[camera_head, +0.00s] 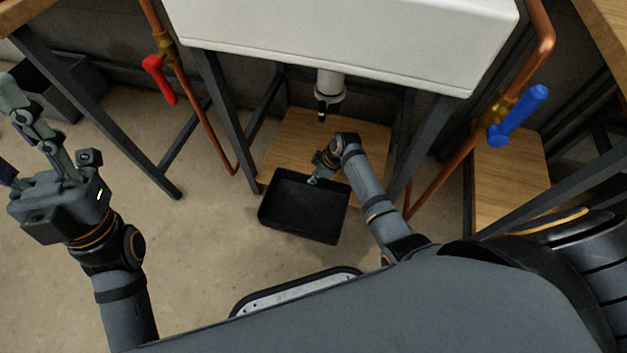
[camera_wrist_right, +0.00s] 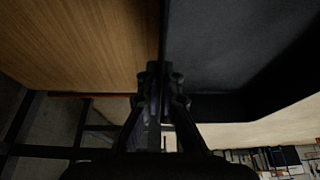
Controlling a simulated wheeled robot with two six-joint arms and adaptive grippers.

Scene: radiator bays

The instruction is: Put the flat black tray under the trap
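The flat black tray (camera_head: 304,212) is empty and lies in front of the low wooden shelf, its far edge overlapping the shelf in the head view. My right gripper (camera_head: 315,180) is at the tray's far rim. In the right wrist view the fingers (camera_wrist_right: 160,90) are closed on the rim of the tray (camera_wrist_right: 225,45). Whether the tray touches the floor or hangs above it, I cannot tell. The trap (camera_head: 328,92), a pale fitting with a dark lower end, hangs under the white basin, beyond the tray. My left gripper (camera_head: 22,125) is open and empty at the far left.
The wooden shelf (camera_head: 290,135) below the trap is bare where visible, between dark metal legs (camera_head: 225,110). Copper pipes with a red valve handle (camera_head: 158,79) and a blue one (camera_head: 518,115) flank the basin (camera_head: 345,35). A dark bin (camera_head: 65,90) stands at left.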

